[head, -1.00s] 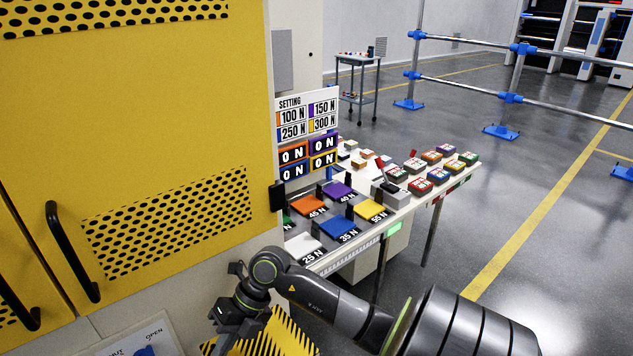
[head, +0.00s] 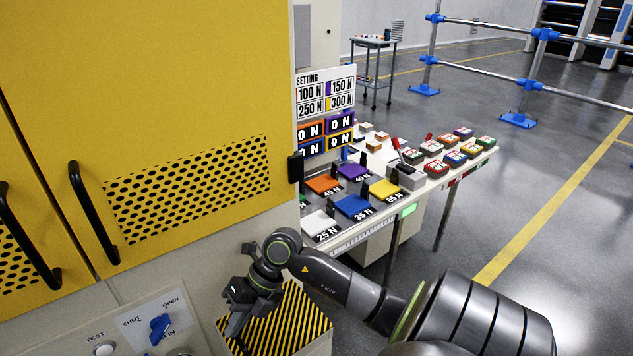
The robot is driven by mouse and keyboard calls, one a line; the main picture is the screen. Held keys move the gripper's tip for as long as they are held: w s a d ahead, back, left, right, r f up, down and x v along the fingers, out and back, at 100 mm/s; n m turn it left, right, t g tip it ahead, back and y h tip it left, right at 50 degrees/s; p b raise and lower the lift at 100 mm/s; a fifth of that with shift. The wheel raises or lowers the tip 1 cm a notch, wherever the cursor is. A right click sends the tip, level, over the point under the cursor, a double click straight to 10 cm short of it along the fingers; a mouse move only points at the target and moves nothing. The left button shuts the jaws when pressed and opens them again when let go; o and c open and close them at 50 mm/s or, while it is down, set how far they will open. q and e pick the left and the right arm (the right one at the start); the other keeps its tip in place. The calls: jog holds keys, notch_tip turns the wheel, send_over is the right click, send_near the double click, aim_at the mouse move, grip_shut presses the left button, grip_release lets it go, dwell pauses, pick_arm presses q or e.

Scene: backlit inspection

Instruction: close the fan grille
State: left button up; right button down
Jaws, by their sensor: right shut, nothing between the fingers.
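The yellow cabinet door (head: 190,95) fills the upper left and carries a perforated grille panel (head: 190,190); whether this panel is the fan grille I cannot tell. My left gripper is out of view.
Dark door handles (head: 95,212) stick out from the yellow doors. A black-and-yellow striped box (head: 290,322) stands below my right wrist. A white table (head: 345,240) with coloured blocks is at the right. A white TEST button (head: 104,348) is left of the knob.

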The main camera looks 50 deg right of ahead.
jog(key=v, duration=1.1)
jog(key=shift+s+d+r, duration=0.15)
jog(key=shift+d+r, duration=0.1)
jog(key=shift+r, duration=0.05)
